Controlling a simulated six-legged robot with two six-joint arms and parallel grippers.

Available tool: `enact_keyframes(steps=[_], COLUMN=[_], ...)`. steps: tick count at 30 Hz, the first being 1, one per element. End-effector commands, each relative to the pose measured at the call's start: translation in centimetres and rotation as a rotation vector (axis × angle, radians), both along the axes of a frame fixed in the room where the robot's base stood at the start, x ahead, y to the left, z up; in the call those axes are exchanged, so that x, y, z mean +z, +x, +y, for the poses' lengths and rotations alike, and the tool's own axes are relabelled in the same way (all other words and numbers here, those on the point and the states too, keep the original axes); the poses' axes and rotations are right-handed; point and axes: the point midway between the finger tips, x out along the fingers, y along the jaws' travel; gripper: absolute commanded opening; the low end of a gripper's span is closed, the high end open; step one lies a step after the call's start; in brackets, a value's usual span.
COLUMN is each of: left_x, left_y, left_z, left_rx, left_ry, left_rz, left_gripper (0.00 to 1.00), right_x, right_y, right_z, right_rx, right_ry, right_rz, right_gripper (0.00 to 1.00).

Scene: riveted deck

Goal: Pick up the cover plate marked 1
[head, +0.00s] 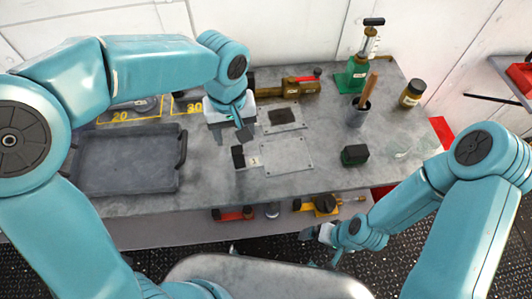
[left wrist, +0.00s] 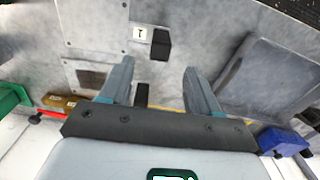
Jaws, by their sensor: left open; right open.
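The cover plate marked 1 (head: 290,154) lies flat on the grey bench, light grey with small corner screws. At its left end are a white label "1" (head: 254,161) and a black block-shaped handle (head: 238,156). The plate (left wrist: 95,22), label (left wrist: 140,34) and handle (left wrist: 161,44) also show in the left wrist view. My left gripper (head: 240,136) is open and empty, just behind and above the handle; in the left wrist view its fingertips (left wrist: 160,66) point toward the handle, apart from it. My right gripper (head: 318,238) is open and empty near the bench's front edge.
A second plate with a dark patch (head: 283,117) lies behind. A dark tray (head: 125,165) stands left. A brown vise (head: 298,87), green press (head: 352,76), brush cup (head: 358,116), jar (head: 412,93) and dark green block (head: 354,154) stand behind and right. Tools sit on a lower shelf.

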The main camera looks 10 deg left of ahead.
Motion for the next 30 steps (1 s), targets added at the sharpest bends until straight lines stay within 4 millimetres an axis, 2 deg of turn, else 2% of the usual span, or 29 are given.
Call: enact_keyframes(steps=[3,11,18,22,28,29,30], left_x=[-2.5,-4.8,-8.6,-9.5,-9.6,-9.6,-9.6], left_y=[-0.1,0.1,0.3,0.4,0.5,0.5,0.5], left_z=[0.0,-0.1,-0.1,-0.1,-0.1,-0.1,-0.1], left_rx=[-0.001,-0.001,-0.001,0.000,-0.001,-0.001,-0.001], left_ry=[0.001,0.001,0.001,-0.001,-0.001,-0.001,-0.001], left_rz=[0.005,0.003,0.004,0.002,0.001,0.001,0.001], left_gripper=[0.62,0.62,0.62,0.62,0.62,0.55,0.42], right_x=[0.1,0.3,1.1,1.1,1.1,1.1,1.1], right_y=[0.0,0.0,0.0,0.0,0.0,0.0,0.0], right_z=[0.0,0.0,0.0,0.0,0.0,0.0,0.0], right_rx=[0.000,0.000,0.000,0.000,0.000,0.000,0.000], right_ry=[0.000,0.000,0.000,0.000,0.000,0.000,0.000], right_rz=[0.000,0.000,0.000,0.000,0.000,0.000,0.000], right_gripper=[0.95,0.95,0.95,0.95,0.95,0.95,0.95])
